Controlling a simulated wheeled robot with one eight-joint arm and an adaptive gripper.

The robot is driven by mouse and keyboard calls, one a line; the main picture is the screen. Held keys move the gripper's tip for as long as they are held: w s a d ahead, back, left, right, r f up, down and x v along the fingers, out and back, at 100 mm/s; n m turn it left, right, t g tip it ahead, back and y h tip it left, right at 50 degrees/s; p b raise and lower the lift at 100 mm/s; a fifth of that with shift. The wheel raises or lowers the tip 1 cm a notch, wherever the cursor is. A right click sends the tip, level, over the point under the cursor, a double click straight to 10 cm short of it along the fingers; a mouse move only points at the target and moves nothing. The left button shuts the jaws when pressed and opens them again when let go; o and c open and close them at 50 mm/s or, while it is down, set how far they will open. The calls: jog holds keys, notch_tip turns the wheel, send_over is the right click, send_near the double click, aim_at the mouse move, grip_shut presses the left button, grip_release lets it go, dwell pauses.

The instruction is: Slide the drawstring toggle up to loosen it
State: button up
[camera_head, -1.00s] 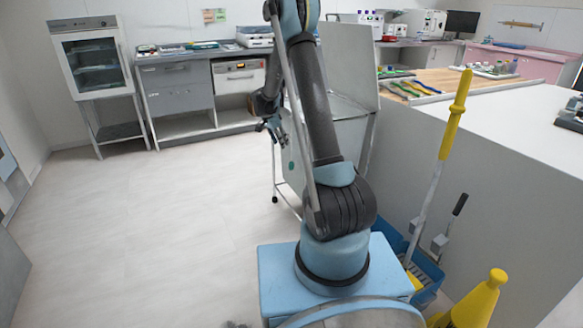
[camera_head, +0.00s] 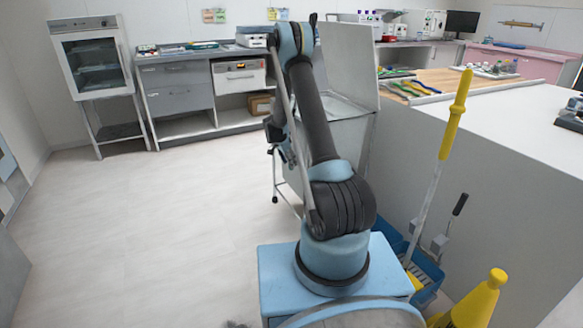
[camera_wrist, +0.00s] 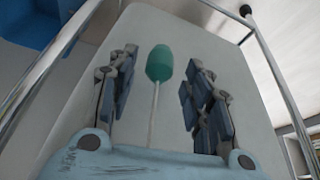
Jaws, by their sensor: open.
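The drawstring toggle (camera_wrist: 159,63) is a green barrel-shaped piece at the upper end of a thin pale cord (camera_wrist: 154,115) in the wrist view. The cord runs down towards my gripper's base. Behind them is a pale grey panel (camera_wrist: 215,35) framed by metal rails. My gripper (camera_wrist: 159,75) is open, one finger left of the toggle and one right, with visible gaps on both sides. I cannot tell the depth between fingers and toggle. In the head view my gripper (camera_head: 280,145) is partly hidden by my arm, beside the cart, and the toggle is not visible.
A blue mop bucket (camera_head: 428,272) and a yellow cone (camera_head: 480,300) stand near my base. The floor (camera_head: 150,220) at left is clear.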

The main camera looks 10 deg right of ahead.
jog(key=shift+x, duration=1.5)
jog(key=shift+c, duration=0.6)
grip_shut()
